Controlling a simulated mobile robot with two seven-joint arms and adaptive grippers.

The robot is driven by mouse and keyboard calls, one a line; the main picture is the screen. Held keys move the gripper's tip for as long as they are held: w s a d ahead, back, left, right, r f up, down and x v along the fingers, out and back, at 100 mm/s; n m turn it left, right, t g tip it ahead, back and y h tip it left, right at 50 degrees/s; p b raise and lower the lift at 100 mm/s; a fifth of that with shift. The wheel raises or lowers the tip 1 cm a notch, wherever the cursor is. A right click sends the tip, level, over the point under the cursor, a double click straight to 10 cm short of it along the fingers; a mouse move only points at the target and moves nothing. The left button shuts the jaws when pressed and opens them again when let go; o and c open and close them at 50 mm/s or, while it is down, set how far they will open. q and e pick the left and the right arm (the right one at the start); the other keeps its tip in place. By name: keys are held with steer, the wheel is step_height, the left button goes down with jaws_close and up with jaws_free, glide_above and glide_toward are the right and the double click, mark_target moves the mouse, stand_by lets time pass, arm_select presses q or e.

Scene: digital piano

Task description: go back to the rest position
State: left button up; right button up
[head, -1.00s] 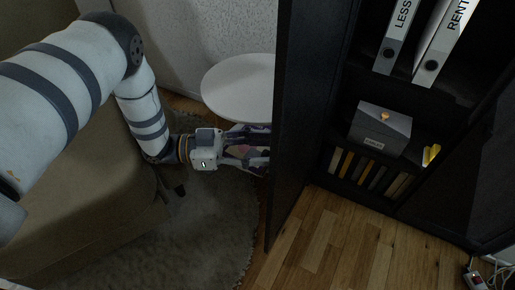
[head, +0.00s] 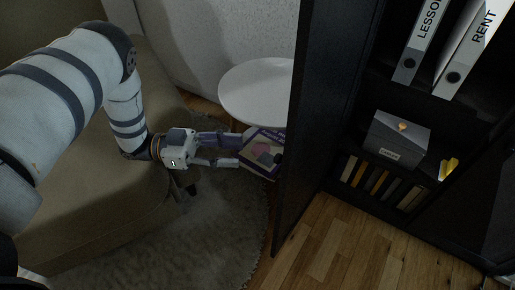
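My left gripper (head: 240,150) is to the left of the black cabinet door, low over the rug. Its two fingers are parted, with a visible gap between them. A flat purple-edged item with a pinkish picture (head: 264,151), like a book or booklet, is just beyond the fingertips. Its right end meets the edge of the door in the picture, and what supports it is hidden. My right gripper does not show.
A black door (head: 318,120) stands open in the middle. Behind it are binders (head: 470,45), a grey box (head: 398,140) and a row of books. A round white table (head: 250,90) is behind the gripper. A beige couch (head: 100,215) is at the left; wooden floor (head: 330,255) is clear.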

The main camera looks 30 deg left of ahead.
arm_select(q)
steer(key=shift+v, duration=1.3)
